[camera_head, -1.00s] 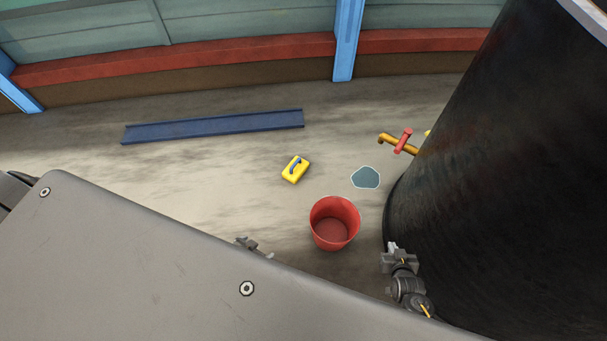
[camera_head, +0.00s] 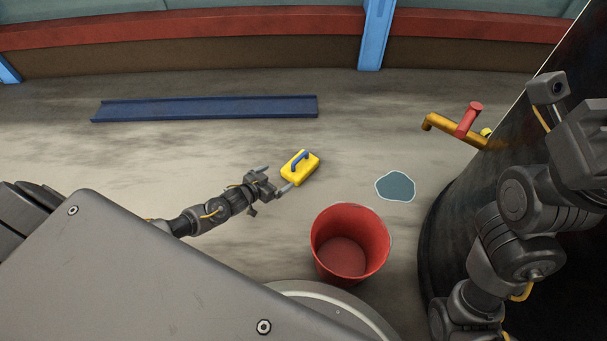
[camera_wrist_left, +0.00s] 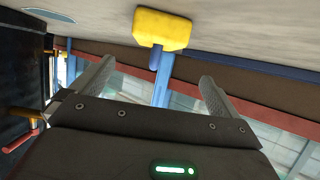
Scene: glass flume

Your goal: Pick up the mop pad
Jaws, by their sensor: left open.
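The mop pad (camera_head: 296,174) is a yellow block with a blue handle on top, lying on the floor near the middle of the head view. The yellow pad (camera_wrist_left: 176,30) also shows at the top of the left wrist view, ahead of the fingers. My left gripper (camera_head: 276,179) is open and empty, just left of the pad, with a small gap between them. In the left wrist view, the left gripper's fingers (camera_wrist_left: 157,76) are spread apart. My right arm shows at the right edge of the head view; its fingers are out of the picture.
A red bucket (camera_head: 324,253) stands just below the pad. A blue-grey puddle-like patch (camera_head: 396,187) lies to its right. A blue channel (camera_head: 205,108) lies behind, left. An orange pipe with a red handle (camera_head: 467,122) sticks out from a large dark cylinder (camera_head: 447,225).

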